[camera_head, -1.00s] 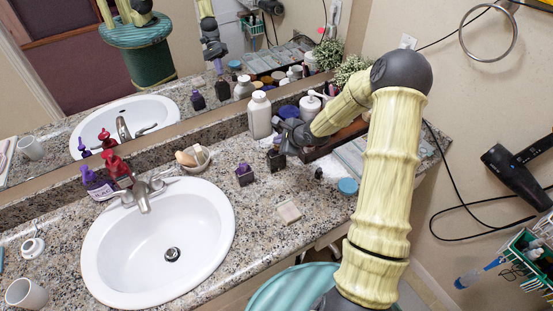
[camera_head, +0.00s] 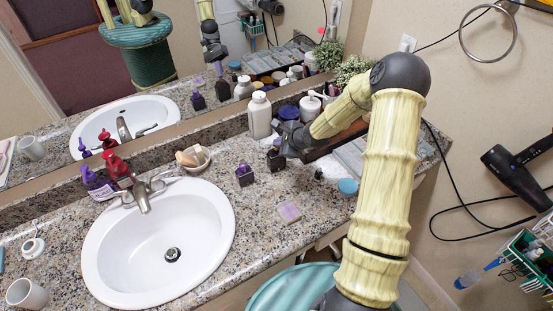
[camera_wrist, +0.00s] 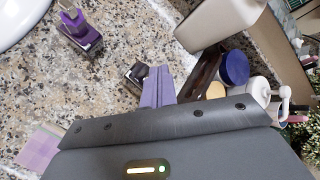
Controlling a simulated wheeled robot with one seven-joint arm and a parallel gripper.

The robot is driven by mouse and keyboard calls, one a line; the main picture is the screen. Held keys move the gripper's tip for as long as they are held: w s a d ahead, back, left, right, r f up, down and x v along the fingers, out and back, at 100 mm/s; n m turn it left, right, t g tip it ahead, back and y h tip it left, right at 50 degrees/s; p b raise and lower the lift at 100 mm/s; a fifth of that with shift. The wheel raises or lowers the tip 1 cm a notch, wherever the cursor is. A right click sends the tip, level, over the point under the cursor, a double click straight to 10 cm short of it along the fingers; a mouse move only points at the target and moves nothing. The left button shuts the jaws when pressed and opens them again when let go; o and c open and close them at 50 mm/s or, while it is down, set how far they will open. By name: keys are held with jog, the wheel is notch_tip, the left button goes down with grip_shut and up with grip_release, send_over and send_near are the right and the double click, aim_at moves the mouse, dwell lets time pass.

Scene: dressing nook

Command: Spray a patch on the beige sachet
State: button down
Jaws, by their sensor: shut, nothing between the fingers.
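The sachet (camera_head: 289,211) lies flat on the granite counter, right of the sink. Its middle is lilac with a paler edge; it also shows at the lower left of the wrist view (camera_wrist: 38,148). A small dark bottle with a purple top (camera_head: 244,174) stands upright between sink and sachet. A second small dark bottle (camera_head: 275,160) stands right by my gripper (camera_head: 285,151). In the wrist view, the purplish fingers of my gripper (camera_wrist: 158,84) are shut and empty beside that bottle (camera_wrist: 136,74). I cannot tell whether they touch it.
A white bottle (camera_head: 259,115) and a brown tray (camera_head: 335,140) with jars stand behind my gripper. A bowl (camera_head: 193,158), the sink (camera_head: 158,245) and a red-topped dispenser (camera_head: 116,166) are to the left. A blue lid (camera_head: 348,186) lies right of the sachet.

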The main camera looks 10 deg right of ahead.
jog(key=shift+s+d+r, duration=0.1)
jog(key=shift+s, duration=0.05)
jog(key=shift+r+p, duration=0.4)
jog(key=shift+p, duration=0.4)
notch_tip(320, 180, up, 6)
jog(key=p, duration=0.6)
dwell(0.8)
